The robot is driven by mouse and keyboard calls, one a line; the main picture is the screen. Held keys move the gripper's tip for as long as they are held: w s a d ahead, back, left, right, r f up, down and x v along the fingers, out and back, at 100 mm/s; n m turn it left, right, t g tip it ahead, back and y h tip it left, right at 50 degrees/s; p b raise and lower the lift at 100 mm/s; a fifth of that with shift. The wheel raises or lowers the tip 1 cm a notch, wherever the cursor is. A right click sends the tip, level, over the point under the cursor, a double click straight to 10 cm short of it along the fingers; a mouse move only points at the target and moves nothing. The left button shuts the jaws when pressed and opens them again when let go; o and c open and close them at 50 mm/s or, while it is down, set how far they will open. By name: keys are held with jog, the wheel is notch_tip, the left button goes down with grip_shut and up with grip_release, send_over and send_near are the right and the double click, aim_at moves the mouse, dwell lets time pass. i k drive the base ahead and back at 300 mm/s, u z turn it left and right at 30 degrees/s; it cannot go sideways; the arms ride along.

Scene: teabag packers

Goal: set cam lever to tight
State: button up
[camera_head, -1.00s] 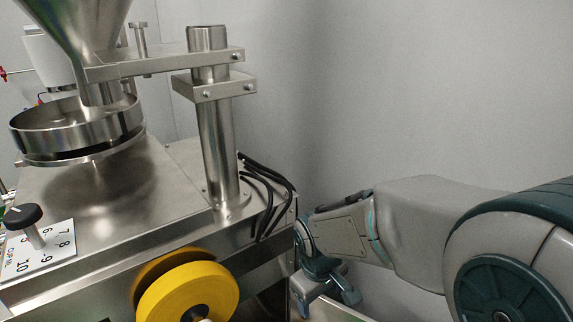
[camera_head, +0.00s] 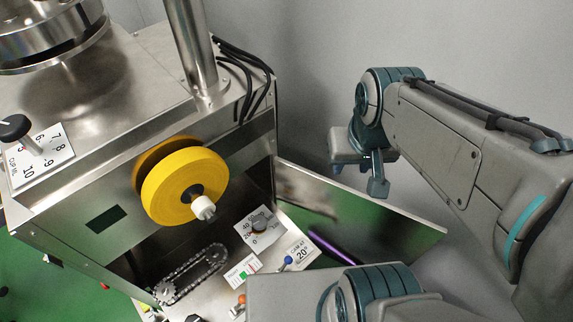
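Inside the open front bay of the steel machine, a small lever with a blue ball knob (camera_head: 288,260) stands beside a white label (camera_head: 301,254) reading CAM and 20°. Another small lever with an orange knob (camera_head: 241,299) shows lower left, by a label with green and red marks (camera_head: 242,270). I cannot tell for sure which one is the cam lever, nor read its setting. My gripper (camera_head: 359,178) hangs in the air right of the machine, above the open panel, well apart from both levers. Its fingers look apart, with nothing seen between them.
The yellow wheel (camera_head: 185,185) juts from the machine's front above the bay. A metal panel (camera_head: 395,222) stands open on the right, with a purple bar (camera_head: 331,246) beside it. A dial (camera_head: 258,226) and a chain (camera_head: 190,273) are in the bay. My arm covers the lower right.

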aim_at(288, 260)
jog(key=z, duration=0.9)
jog(key=k, duration=0.45)
jog(key=u, duration=1.15)
